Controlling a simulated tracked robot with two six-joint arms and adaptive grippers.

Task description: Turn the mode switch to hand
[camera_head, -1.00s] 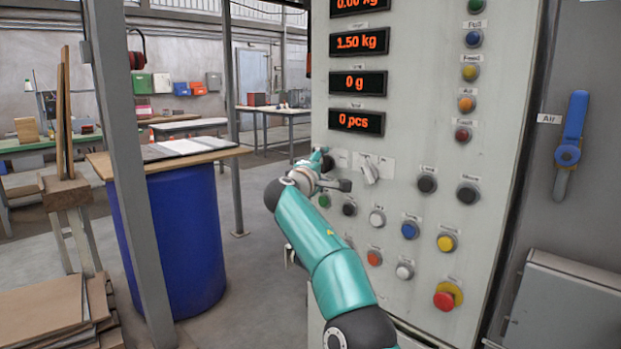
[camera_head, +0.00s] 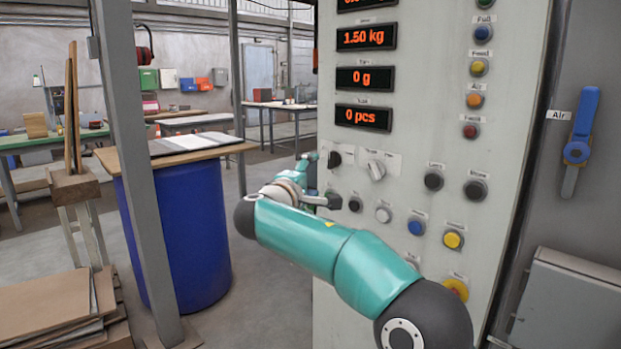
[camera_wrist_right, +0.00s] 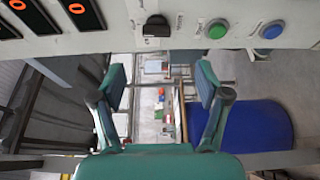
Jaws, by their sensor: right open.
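The control panel carries a black rotary knob (camera_head: 334,159) and, to its right, a grey lever-type selector (camera_head: 376,170). Their small labels are unreadable, so I cannot tell which is the mode switch. The black knob (camera_wrist_right: 156,30) also shows at the top of the right wrist view, apart from my fingers. My right gripper (camera_head: 320,178) is just left of and below the black knob in the head view. In the wrist view my right gripper (camera_wrist_right: 160,82) has its fingers spread wide with nothing between them. My left gripper is not in view.
Several push buttons, including blue (camera_head: 416,226) and yellow (camera_head: 453,239), sit below and right of the selectors. My right arm partly covers the lower panel. A blue drum (camera_head: 188,230) with a board on top stands left of the panel, beside a grey post (camera_head: 137,190).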

